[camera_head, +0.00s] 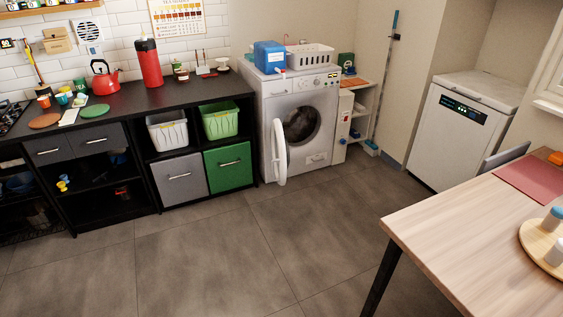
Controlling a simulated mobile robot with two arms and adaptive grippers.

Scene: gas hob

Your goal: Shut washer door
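The white washer (302,97) stands against the back wall, right of the black counter. Its round door (280,153) is open and swung out toward the left, seen nearly edge-on. The dark drum opening (302,124) shows to the right of the door. Neither of my grippers shows in the head view.
A blue container (269,55) and a white basket (310,58) sit on top of the washer. The black counter (140,96) with bins runs along the left. A wooden table (465,235) fills the lower right. The grey tiled floor (225,245) before the washer is clear.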

